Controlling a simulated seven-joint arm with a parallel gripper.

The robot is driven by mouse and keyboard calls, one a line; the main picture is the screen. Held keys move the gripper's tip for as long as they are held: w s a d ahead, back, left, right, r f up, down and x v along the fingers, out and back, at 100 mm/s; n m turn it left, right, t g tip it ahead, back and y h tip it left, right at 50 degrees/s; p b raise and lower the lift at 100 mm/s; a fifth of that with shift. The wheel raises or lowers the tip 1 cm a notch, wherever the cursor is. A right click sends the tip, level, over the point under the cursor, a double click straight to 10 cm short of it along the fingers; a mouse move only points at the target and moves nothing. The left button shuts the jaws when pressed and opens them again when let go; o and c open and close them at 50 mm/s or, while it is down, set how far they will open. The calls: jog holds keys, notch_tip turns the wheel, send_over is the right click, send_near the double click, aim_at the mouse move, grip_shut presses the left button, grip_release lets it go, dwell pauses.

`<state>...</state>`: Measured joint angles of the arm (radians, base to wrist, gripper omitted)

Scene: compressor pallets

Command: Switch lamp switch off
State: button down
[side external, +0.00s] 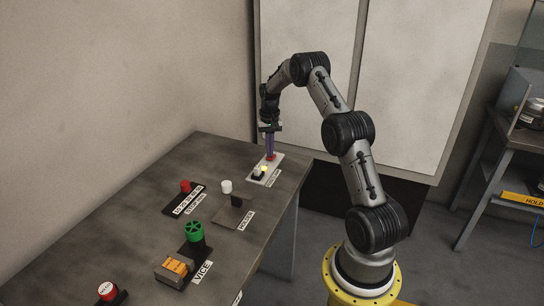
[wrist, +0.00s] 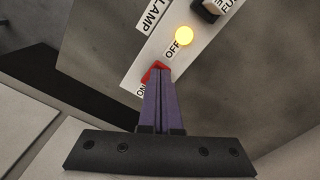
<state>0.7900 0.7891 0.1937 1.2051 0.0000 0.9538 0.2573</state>
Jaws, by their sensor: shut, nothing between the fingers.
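The lamp panel, a white plate (side external: 274,165), lies near the table's far right edge and also shows in the wrist view (wrist: 151,46). On it, the red lamp switch (wrist: 153,69) sits between the printed words ON and OFF. The round lamp (wrist: 184,35) beside OFF glows yellow; it also shows in the side view (side external: 264,169). My gripper (side external: 269,153) points down over the panel. Its purple fingers (wrist: 159,85) are shut and empty, with the tips at the red switch and partly covering it. I cannot tell whether they touch it.
A black fuse part (wrist: 210,8) is on the same plate.

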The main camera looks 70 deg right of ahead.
jog(key=shift+f, duration=0.5)
jog(key=shift+r, duration=3.55)
